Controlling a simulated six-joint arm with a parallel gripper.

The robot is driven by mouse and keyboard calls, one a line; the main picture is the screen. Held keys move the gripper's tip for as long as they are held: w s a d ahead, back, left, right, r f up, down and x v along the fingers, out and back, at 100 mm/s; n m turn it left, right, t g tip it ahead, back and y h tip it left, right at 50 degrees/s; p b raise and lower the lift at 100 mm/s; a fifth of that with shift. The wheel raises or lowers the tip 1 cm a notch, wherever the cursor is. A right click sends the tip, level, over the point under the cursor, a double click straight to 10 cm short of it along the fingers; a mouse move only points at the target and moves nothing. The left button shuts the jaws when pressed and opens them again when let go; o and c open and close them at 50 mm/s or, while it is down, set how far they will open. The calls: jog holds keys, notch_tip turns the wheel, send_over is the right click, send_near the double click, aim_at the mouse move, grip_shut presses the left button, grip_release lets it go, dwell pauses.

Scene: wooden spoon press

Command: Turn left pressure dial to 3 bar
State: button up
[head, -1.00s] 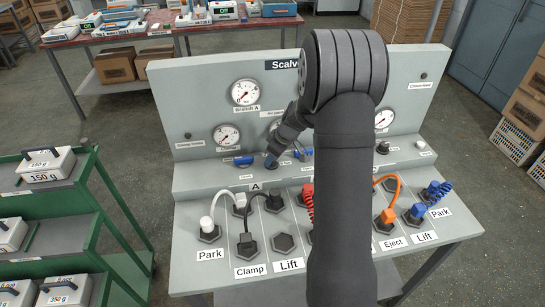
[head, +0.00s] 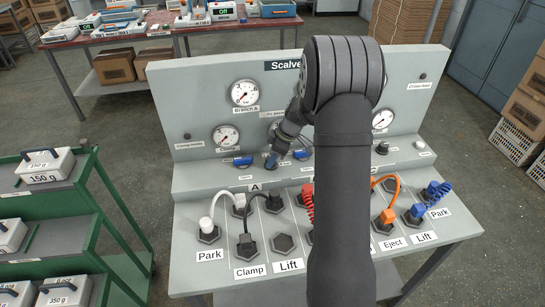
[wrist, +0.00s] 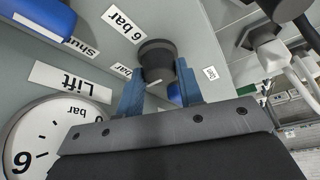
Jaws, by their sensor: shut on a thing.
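The left pressure dial is a dark round knob (wrist: 158,52) in the wrist view, on the grey panel. A "6 bar" label (wrist: 122,25) lies beside it, and another "bar" label is partly cut off by the finger. My gripper (wrist: 160,88) has its blue fingers shut on the knob, one on each side. The knob's pointer setting cannot be read. In the head view my gripper (head: 271,161) is at the panel's ledge, and it covers most of the dial.
The Branch A gauge (head: 244,93) and the Clamp gauge (head: 226,136) are on the upright panel. Blue valve handles (head: 243,160) flank my gripper. Hose plugs (head: 208,231) and coloured hoses fill the front deck. A green cart (head: 75,220) stands at left.

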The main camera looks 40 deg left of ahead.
jog(key=o, duration=1)
jog(key=shift+c, duration=0.2)
jog(key=v, duration=1.7)
jog(key=shift+r, duration=0.15)
jog(key=x, duration=1.7)
